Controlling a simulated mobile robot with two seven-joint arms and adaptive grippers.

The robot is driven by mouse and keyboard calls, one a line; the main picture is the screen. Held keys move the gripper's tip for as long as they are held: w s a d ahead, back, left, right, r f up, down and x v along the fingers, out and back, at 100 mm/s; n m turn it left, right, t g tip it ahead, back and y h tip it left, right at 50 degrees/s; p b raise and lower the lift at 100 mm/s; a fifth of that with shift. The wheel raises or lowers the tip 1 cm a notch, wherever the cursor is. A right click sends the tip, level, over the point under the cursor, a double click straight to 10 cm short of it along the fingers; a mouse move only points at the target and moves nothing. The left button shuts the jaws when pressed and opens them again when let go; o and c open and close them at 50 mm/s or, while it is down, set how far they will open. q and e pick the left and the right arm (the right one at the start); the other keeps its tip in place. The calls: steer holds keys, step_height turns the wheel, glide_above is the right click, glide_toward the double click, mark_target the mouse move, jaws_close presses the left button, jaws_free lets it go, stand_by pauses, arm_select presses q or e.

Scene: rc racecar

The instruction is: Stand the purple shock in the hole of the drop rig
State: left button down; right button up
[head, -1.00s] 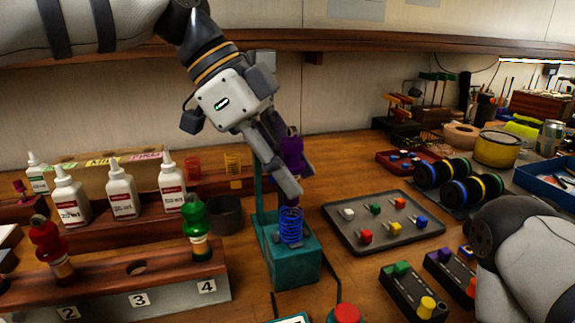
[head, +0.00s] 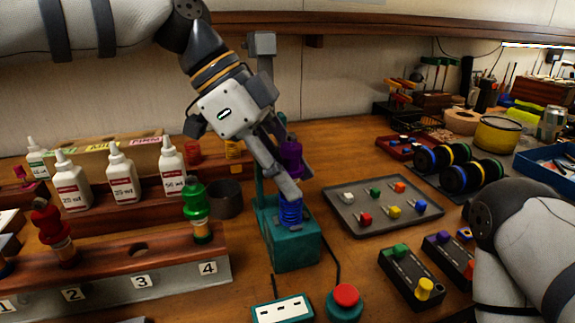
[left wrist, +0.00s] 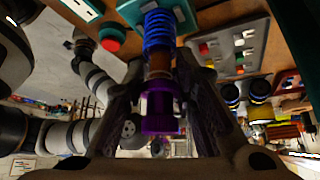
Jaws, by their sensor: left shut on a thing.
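The purple shock (head: 291,158) is upright in the jaws of my left gripper (head: 290,186). The teal drop rig (head: 292,252) stands below, with a blue spring (head: 290,213) upright on its top. In the left wrist view the purple cap (left wrist: 160,115) sits between the two dark fingers, and its brownish shaft (left wrist: 158,63) meets the near end of the blue spring (left wrist: 158,30). The shock lines up with the spring, but I cannot tell how far its end is inside. The hole is hidden by spring and finger. My right gripper is outside the view.
A wooden rack (head: 115,252) holds a red shock (head: 50,225) and a green shock (head: 194,200) at left. White bottles (head: 122,178) stand behind. A tray of coloured pieces (head: 345,215) is right of the rig. A red button (head: 346,295) and a socket strip (head: 283,311) lie in front.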

arm_select(q)
steer(key=shift+f, duration=1.3)
steer(key=c, duration=1.2)
jaws_free()
steer(key=v, duration=1.2)
